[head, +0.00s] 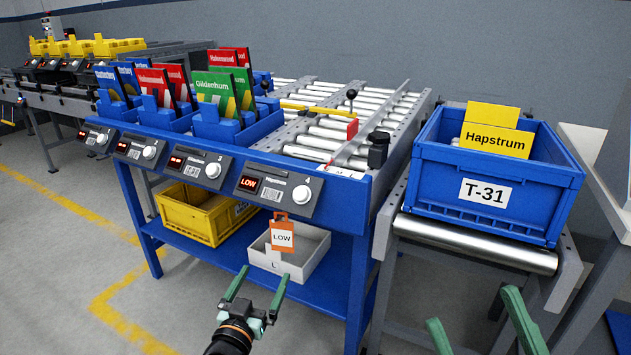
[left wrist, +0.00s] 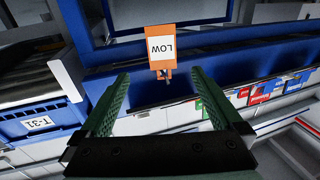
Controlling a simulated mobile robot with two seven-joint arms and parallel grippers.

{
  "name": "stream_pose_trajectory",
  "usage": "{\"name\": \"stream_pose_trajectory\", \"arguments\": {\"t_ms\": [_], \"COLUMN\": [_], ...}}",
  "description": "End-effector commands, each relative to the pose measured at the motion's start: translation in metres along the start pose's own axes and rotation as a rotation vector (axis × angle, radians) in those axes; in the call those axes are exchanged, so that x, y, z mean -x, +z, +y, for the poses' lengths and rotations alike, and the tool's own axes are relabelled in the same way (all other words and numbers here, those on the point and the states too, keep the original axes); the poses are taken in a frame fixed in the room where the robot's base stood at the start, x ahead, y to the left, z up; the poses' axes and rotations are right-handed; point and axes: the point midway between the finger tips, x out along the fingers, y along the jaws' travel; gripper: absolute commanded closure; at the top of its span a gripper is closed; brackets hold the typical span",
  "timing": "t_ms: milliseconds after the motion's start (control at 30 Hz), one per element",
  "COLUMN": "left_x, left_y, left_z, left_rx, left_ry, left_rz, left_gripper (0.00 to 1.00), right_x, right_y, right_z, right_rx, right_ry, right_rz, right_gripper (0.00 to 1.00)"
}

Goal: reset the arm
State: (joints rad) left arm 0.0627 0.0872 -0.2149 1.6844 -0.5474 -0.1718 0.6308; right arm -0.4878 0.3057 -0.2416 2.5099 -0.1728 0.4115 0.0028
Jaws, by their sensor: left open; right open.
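My left gripper (head: 258,277) is open and empty in the head view, low in front of the blue workstation. In the left wrist view its two green fingers (left wrist: 160,76) are spread wide with nothing between them. An orange and white LOW tag (head: 282,236) hangs at the workstation's front below panel 4. In the left wrist view the tag (left wrist: 161,48) shows beyond the fingertips, apart from them. My right gripper (head: 474,306) is open at the bottom right of the head view, in front of the roller stand. Nothing shows between its fingers.
A blue T-31 crate (head: 486,190) with a yellow Hapstrum card (head: 496,139) stands on the roller stand at right. Blue bins with coloured packs (head: 221,83) stand on the workstation (head: 362,210). A yellow bin (head: 192,217) and a white bin (head: 306,262) sit below. Floor at left is clear.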

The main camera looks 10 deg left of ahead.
Motion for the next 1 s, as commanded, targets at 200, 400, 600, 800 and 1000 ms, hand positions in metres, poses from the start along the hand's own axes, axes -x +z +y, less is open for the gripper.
{"name": "stream_pose_trajectory", "arguments": {"t_ms": [200,400,600,800,1000], "left_x": [0.064,0.152,0.217,0.246,0.219], "left_y": [-0.064,-0.149,-0.210,-0.252,-0.241], "left_z": [0.028,0.059,0.072,0.072,0.065], "left_rx": [-0.095,-0.177,-0.202,-0.202,-0.184], "left_ry": [0.137,0.249,0.285,0.279,0.254], "left_rz": [0.215,0.499,0.701,0.765,0.589], "left_gripper": [0.00,0.00,0.00,0.00,0.00], "right_x": [0.000,0.000,0.000,-0.010,-0.018], "right_y": [0.000,0.000,0.000,0.003,0.029], "right_z": [-0.001,-0.001,-0.001,0.004,0.013], "right_rx": [-0.002,-0.002,-0.003,-0.013,-0.047], "right_ry": [-0.002,-0.003,-0.004,0.002,0.021], "right_rz": [-0.001,-0.001,-0.001,-0.053,-0.225], "right_gripper": [0.19,0.19,0.19,0.19,0.19]}}
